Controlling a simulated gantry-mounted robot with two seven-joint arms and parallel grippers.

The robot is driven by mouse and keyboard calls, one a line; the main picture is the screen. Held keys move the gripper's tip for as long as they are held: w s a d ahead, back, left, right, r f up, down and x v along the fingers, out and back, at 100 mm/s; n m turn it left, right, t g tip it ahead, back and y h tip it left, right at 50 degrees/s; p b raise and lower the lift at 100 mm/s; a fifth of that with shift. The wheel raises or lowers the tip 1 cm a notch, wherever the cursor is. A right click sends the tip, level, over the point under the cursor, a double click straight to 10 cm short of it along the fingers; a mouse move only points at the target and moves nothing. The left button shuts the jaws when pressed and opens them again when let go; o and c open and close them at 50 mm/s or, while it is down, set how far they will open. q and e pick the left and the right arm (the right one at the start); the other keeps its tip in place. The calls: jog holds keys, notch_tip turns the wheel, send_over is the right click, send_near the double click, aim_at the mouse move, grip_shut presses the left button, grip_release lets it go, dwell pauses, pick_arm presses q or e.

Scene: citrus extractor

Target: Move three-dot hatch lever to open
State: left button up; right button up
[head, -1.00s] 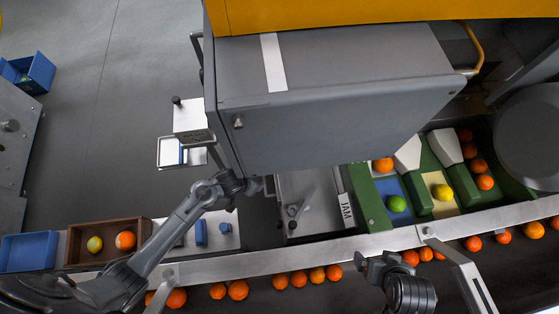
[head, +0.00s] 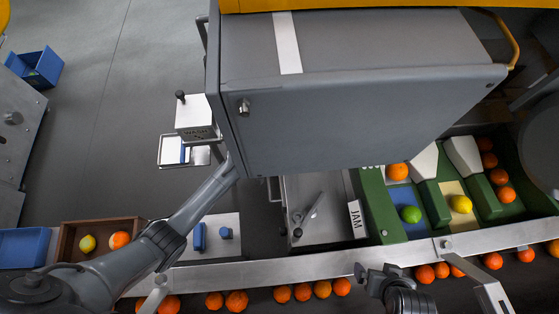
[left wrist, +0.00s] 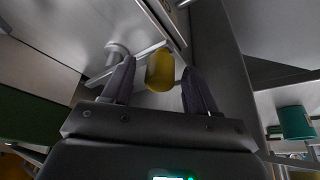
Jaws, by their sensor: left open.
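In the left wrist view my left gripper (left wrist: 159,78) is open, its dark fingers on either side of a yellow knob (left wrist: 160,66). The knob appears to be on a thin metal bar; whether a finger touches it I cannot tell. In the head view my left arm reaches up to the grey cabinet (head: 350,120), which hides the gripper. Small pale dots (head: 373,167) show on the green housing (head: 378,205) by the cabinet's lower edge. Which lever belongs to them is not clear. My right gripper (head: 375,271) is low in the head view; its jaw state is unclear.
A metal tray holds a grey lever (head: 311,208) beside a JAM plate (head: 356,219). Oranges, a lime (head: 410,214) and a lemon (head: 461,204) lie in lanes at right. A steel rail (head: 330,262) crosses in front. A brown fruit box (head: 68,243) stands left.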

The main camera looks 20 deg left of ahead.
pick_arm(q)
jog(key=shift+w+f, duration=0.3)
jog(key=shift+f, duration=0.15)
grip_shut()
